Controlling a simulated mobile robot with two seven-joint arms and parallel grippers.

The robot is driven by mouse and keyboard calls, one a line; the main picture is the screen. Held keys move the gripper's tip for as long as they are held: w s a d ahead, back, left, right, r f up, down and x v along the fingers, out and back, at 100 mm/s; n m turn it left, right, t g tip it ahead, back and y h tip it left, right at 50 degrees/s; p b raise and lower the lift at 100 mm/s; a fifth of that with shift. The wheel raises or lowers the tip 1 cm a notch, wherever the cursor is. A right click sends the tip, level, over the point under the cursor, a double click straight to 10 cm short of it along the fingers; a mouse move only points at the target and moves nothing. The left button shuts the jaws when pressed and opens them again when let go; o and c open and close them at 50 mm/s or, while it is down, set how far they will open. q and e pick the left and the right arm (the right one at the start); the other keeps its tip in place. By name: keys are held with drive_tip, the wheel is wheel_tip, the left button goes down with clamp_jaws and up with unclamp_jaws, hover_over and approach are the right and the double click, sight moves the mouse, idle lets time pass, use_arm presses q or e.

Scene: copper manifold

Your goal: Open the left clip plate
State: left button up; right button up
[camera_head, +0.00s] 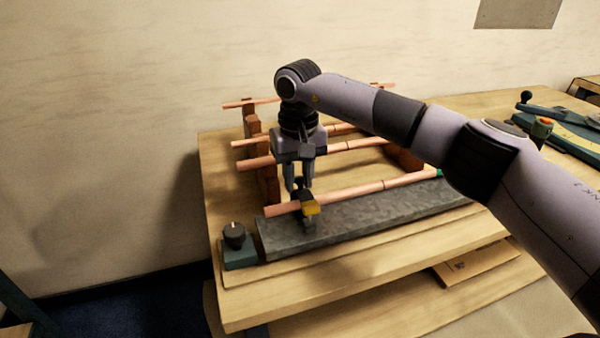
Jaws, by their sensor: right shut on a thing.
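The left clip plate (311,209) is a small dark and yellow piece at the left end of the front copper pipe (355,190), above a long grey bar. My right gripper (301,187) points down from above, with its fingers around the dark upper part of the clip plate, and is shut on it. The fingers hide part of the clip, so its exact angle is hard to tell. My left gripper is not in view.
The grey bar (345,223) lies along the front of the wooden table (385,268). A teal box with a black knob (234,237) stands at its left end. More copper pipes rest on brown wooden supports (262,160) behind. Tools lie at the far right.

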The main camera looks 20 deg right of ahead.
drive_tip(key=shift+w+r, duration=0.1)
drive_tip(key=shift+w, duration=0.3)
drive_tip(key=shift+w+g, duration=0.4)
drive_tip(key=shift+g, duration=0.2)
drive_tip(key=shift+w+f+g, duration=0.2)
drive_tip(key=shift+g, duration=0.1)
drive_tip(key=o, duration=1)
drive_tip(key=shift+f, duration=0.1)
drive_tip(key=shift+c, duration=0.2)
drive_tip(key=shift+s, duration=0.1)
